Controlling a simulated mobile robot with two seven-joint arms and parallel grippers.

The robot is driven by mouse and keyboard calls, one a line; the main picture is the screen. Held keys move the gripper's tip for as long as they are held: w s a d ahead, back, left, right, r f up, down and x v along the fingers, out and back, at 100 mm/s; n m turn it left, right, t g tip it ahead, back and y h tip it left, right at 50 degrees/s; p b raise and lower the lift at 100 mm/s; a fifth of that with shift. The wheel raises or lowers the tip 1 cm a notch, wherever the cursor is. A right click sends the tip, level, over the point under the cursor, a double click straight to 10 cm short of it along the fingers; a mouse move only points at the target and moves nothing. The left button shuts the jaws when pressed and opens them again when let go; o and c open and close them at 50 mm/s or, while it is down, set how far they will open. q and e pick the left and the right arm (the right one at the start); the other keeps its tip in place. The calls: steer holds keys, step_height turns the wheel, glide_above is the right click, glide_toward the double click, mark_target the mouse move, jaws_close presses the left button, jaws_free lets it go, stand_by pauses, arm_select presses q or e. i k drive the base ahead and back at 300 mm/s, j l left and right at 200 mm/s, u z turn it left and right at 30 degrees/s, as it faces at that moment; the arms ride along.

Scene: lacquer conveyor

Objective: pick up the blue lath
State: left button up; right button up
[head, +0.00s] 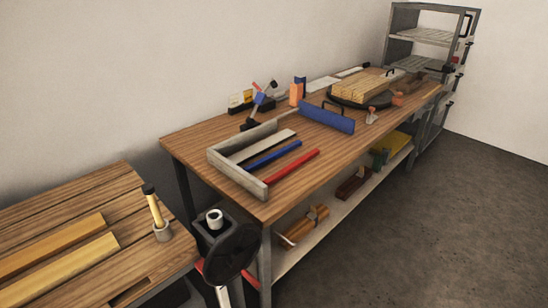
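The blue lath (273,153) is a thin straight strip lying flat on the long wooden workbench (200,142). I see neither of my grippers in the head view.
A black round tray (350,103) with wooden pieces sits farther back. A second wooden bench (60,215) is at the lower left. Dark floor (440,220) is clear at the right.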

mark_target(265, 160)
steer(key=u, duration=1.65)
steer(key=z, duration=1.65)
steer(key=i+l+u, duration=0.25)
steer(key=i+l, duration=0.15)
steer(key=l, duration=0.25)
steer(key=i+l+u, duration=0.25)
steer(key=l, duration=0.45)
steer(key=i+l+u, duration=0.15)
steer(key=i+l, duration=0.1)
steer(key=l, duration=0.1)
